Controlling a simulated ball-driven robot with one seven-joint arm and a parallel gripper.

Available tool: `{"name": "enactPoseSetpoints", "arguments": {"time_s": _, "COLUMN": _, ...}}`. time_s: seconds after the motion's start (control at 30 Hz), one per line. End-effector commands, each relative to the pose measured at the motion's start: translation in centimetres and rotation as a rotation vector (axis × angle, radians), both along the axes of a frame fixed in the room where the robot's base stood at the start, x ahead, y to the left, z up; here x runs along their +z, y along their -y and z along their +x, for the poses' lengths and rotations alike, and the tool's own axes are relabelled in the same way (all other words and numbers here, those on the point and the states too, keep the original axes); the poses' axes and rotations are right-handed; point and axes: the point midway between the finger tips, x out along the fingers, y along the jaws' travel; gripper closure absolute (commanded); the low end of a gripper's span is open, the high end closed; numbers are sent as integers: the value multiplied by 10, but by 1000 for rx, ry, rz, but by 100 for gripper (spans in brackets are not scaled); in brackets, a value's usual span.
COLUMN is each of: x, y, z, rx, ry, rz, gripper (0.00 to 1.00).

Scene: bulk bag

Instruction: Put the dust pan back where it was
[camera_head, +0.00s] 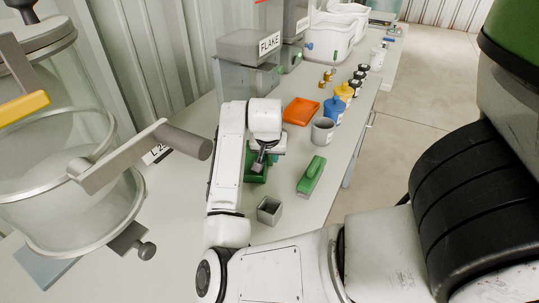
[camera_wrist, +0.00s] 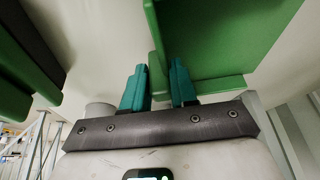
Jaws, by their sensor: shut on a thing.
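The green dust pan (camera_head: 257,174) is at the middle of the bench in the head view, partly hidden under my arm. In the wrist view the dust pan (camera_wrist: 225,40) fills the upper right, with a narrow green part between my teal fingertips. My gripper (camera_wrist: 159,85) is shut on this part of the dust pan. In the head view my gripper (camera_head: 264,157) is over the pan and largely covered by the wrist. I cannot tell whether the pan touches the bench.
A green brush (camera_head: 311,176) lies right of the pan, near the bench edge. A small grey square container (camera_head: 270,210) stands in front. An orange tray (camera_head: 300,111), grey cup (camera_head: 322,131) and blue bottle (camera_head: 334,110) stand behind. A FLAKE bin (camera_head: 248,48) is at the back left.

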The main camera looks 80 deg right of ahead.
Motion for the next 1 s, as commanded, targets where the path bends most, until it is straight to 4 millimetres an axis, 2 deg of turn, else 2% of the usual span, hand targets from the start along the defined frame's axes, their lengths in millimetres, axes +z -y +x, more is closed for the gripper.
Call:
{"name": "enactPoseSetpoints", "arguments": {"time_s": 0.17, "x": -4, "y": 0, "z": 0, "rx": 0, "ry": -1, "rz": 0, "gripper": 100}}
{"name": "enactPoseSetpoints", "arguments": {"time_s": 0.2, "x": -3, "y": 0, "z": 0, "rx": 0, "ry": 0, "rz": 0, "gripper": 69}}
{"name": "enactPoseSetpoints", "arguments": {"time_s": 0.43, "x": -3, "y": 0, "z": 0, "rx": 0, "ry": 0, "rz": 0, "gripper": 47}}
{"name": "enactPoseSetpoints", "arguments": {"time_s": 0.77, "x": 3, "y": 0, "z": 0, "rx": -1, "ry": 1, "rz": -1, "gripper": 47}}
{"name": "enactPoseSetpoints", "arguments": {"time_s": 0.87, "x": 13, "y": -5, "z": -1, "rx": -1, "ry": 1, "rz": -2, "gripper": 47}}
{"name": "enactPoseSetpoints", "arguments": {"time_s": 1.0, "x": 38, "y": -15, "z": -2, "rx": -2, "ry": 3, "rz": -3, "gripper": 47}}
